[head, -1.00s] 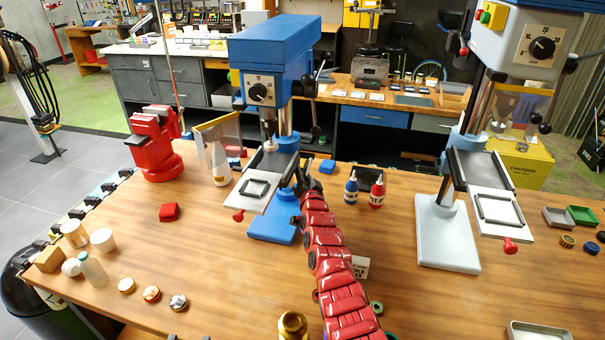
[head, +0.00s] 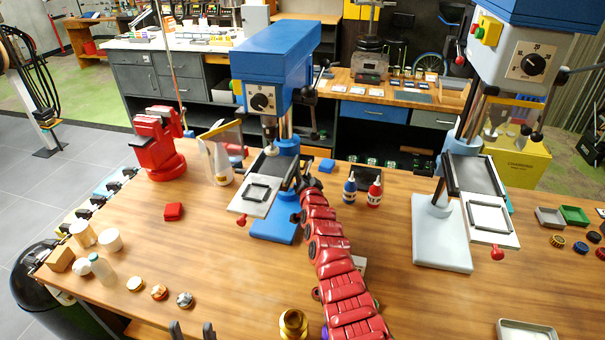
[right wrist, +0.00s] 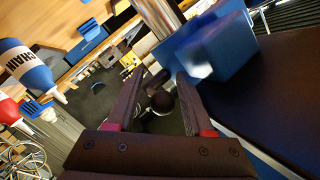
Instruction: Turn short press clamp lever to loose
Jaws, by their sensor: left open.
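The short press (head: 278,55) is the blue drill press left of centre, with a grey table (head: 262,170) on its column. My red right arm reaches up to the right side of that table. In the right wrist view my right gripper (right wrist: 157,82) is open. A dark lever with a round black knob (right wrist: 162,102) shows in the gap between its fingers; I cannot tell whether they touch it. A blue block (right wrist: 215,48) of the press is just right of the fingertips. In the head view the lever is hidden. My left gripper (head: 192,330) is open and empty at the bottom edge.
A taller grey press (head: 445,235) stands to the right. Blue (head: 350,188) and red (head: 375,192) bottles stand right of my right arm. A red vise (head: 157,145) is at the left. Jars and caps lie front left.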

